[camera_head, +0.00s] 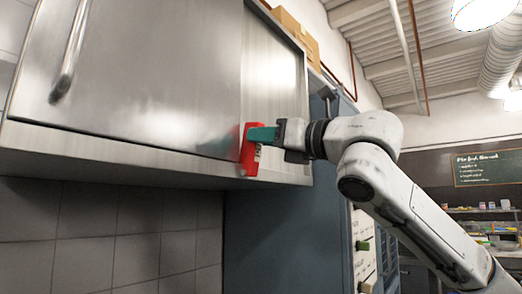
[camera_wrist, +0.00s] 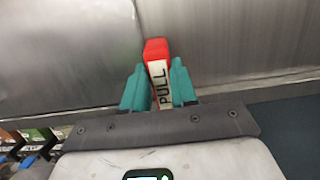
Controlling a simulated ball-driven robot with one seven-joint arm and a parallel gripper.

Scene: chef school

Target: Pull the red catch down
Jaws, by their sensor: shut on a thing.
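The red catch (camera_head: 249,152) is on the lower front edge of a steel wall cabinet in the head view, standing nearly upright. In the wrist view the red catch (camera_wrist: 155,47) shows its red top and a pale label reading "PULL". My gripper (camera_head: 262,135) reaches it from the right with teal fingers. In the wrist view the two fingers of my gripper (camera_wrist: 160,86) stand on either side of the catch, shut on it. The lower part of the catch is hidden behind the gripper body in the wrist view.
The steel cabinet (camera_head: 130,75) has a long bar handle (camera_head: 70,50) on its left door. Tiled wall (camera_head: 85,220) lies below it. A blue-grey cabinet (camera_head: 285,235) stands below and to the right. Cardboard boxes (camera_head: 290,25) sit on top. A chalkboard (camera_head: 488,168) hangs far right.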

